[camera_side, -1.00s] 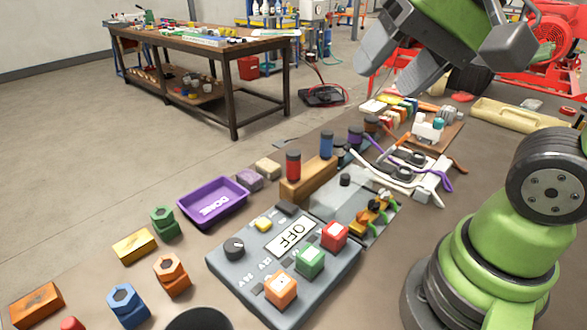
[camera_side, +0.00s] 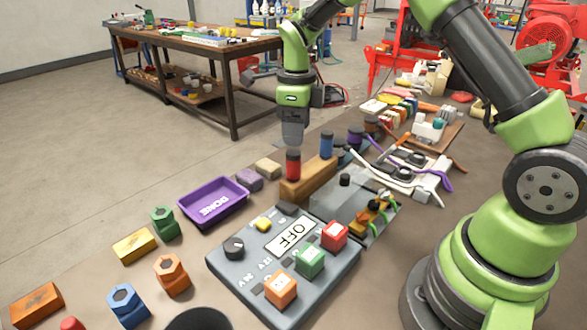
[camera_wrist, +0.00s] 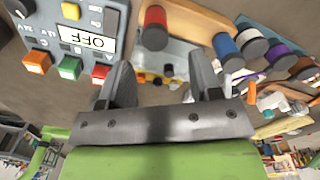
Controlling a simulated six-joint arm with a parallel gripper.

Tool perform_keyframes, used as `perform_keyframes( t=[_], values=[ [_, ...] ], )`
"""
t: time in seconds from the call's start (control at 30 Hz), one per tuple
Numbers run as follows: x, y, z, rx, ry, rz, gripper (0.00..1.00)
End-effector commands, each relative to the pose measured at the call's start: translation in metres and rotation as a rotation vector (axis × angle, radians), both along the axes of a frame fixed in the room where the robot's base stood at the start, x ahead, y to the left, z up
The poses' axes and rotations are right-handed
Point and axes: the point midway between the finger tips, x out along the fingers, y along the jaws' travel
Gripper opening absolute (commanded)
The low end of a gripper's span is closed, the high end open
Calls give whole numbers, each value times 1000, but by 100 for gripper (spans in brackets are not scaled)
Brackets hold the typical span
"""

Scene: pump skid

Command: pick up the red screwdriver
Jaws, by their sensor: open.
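The red screwdriver (camera_side: 293,166) stands upright with its dark-capped handle showing at the near end of a wooden rack (camera_side: 310,179). Its shaft is hidden by the rack. In the wrist view its red handle (camera_wrist: 156,18) is at the top, beyond the fingertips and roughly in line with the gap between them. My gripper (camera_side: 292,146) points down at the handle's top in the side view; I cannot tell the exact distance. In the wrist view my gripper (camera_wrist: 162,70) has its two fingers apart with nothing between them.
A blue screwdriver (camera_side: 326,145) stands beside the red one, with purple (camera_side: 355,136) and brown ones behind. A switch panel (camera_side: 235,270) with coloured buttons lies in front. A purple tray (camera_side: 243,203) is at left. White and purple cables (camera_side: 385,172) lie at right.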

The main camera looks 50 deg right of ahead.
Motion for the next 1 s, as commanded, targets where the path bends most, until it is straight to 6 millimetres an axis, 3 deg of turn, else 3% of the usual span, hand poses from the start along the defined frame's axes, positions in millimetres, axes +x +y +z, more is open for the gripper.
perform_keyframes(
  t=[0.1, 0.37, 0.6, 0.9, 0.93, 1.0],
  values=[
    [-1, 0, -20, 1, 5, 0, 58],
    [-2, 2, -44, 1, 4, 3, 58],
    [-3, 5, -79, 2, 3, 4, 58],
    [-2, 5, -86, 2, -1, 3, 58],
    [-2, 5, -86, 2, -1, 3, 56],
    [-2, 5, -86, 2, -1, 3, 40]
  ],
)
